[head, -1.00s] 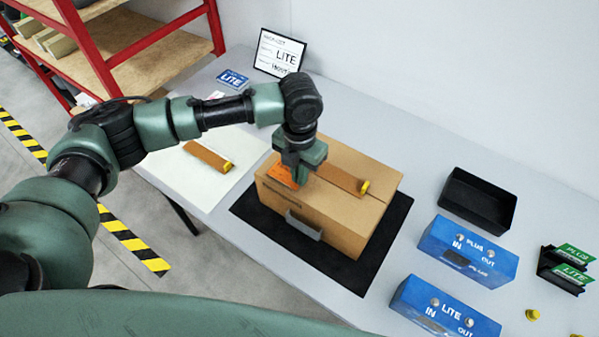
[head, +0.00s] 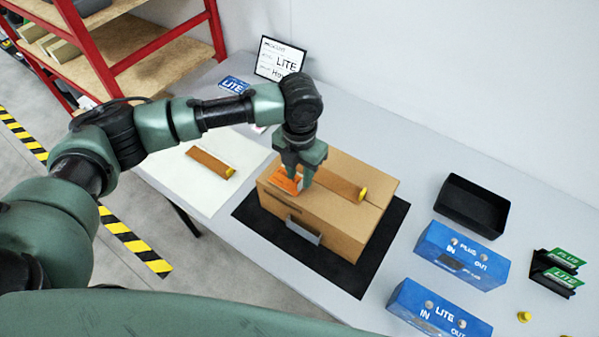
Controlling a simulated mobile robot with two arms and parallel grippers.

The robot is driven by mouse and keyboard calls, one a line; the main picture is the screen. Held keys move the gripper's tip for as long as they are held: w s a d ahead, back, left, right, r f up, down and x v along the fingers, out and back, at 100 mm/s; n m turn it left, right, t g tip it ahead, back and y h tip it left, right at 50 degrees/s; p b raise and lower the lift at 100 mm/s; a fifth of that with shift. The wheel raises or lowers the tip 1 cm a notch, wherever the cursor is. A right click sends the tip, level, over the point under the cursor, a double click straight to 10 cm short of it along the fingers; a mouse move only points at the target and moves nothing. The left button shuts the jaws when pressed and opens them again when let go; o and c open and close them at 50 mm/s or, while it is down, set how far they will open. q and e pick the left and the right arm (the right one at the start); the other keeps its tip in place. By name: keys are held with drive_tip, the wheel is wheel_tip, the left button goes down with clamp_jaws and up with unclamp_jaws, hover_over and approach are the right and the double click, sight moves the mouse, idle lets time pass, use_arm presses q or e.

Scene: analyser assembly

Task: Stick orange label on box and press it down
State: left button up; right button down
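The cardboard box (head: 325,215) is closed and sits on a black mat (head: 262,228). A brown strip with a yellow end (head: 345,187) lies along its top seam. The orange label (head: 286,183) is at the left part of the box top, directly under my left gripper (head: 300,183). The gripper points down, with its fingertips at the label and close to the box top. The fingers partly cover the label, so whether they grip it or only touch it cannot be told. Whether the label lies fully flat is also unclear. My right gripper is not in view.
A second brown strip (head: 212,162) lies on a white sheet (head: 188,195) to the left. A framed LITE sign (head: 279,59) stands behind. Right of the mat are a black tray (head: 500,216), a blue PLUS unit (head: 460,254), a blue LITE unit (head: 438,312) and green tags (head: 557,270).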

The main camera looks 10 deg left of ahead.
use_arm(q)
drive_tip(key=shift+r+p, duration=1.65)
drive_tip(key=shift+r, duration=0.3)
